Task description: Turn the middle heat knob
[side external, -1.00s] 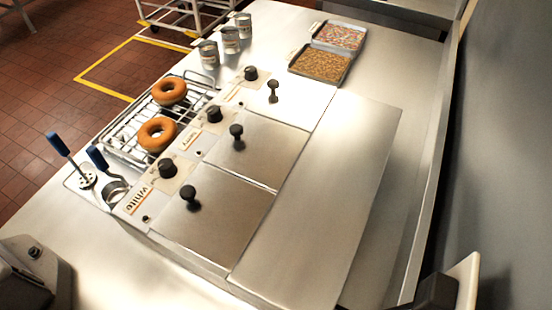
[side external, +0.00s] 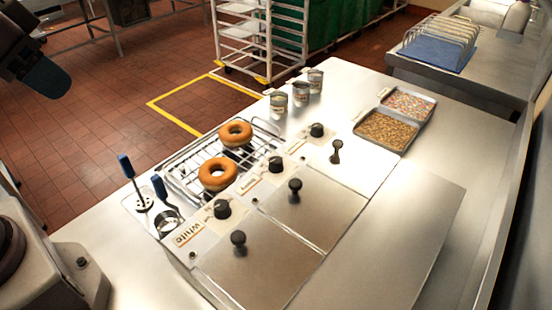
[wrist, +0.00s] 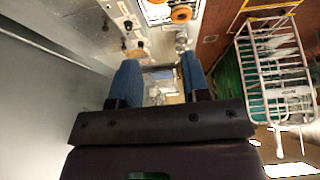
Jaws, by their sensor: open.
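The middle heat knob (side external: 276,164) is a round black knob on the glaze station's front strip, between the knob near the "White" label (side external: 222,209) and the farther knob (side external: 317,130). My gripper (side external: 46,80) is at the upper left of the side view, partly cut off by the frame edge, high and well away from the knobs. In the wrist view my gripper (wrist: 157,72) shows two blue fingers spread apart with nothing between them. Small dark knobs show at the top of the wrist view, but I cannot tell which is the middle one.
Black lid handles (side external: 295,185) stand behind the knobs. Two doughnuts (side external: 218,174) lie on a wire rack (side external: 186,181) in front. Blue-handled tools (side external: 126,167) stand at the left. Cans (side external: 301,93) and topping trays (side external: 386,132) are at the back. A wheeled rack (side external: 243,40) stands beyond.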

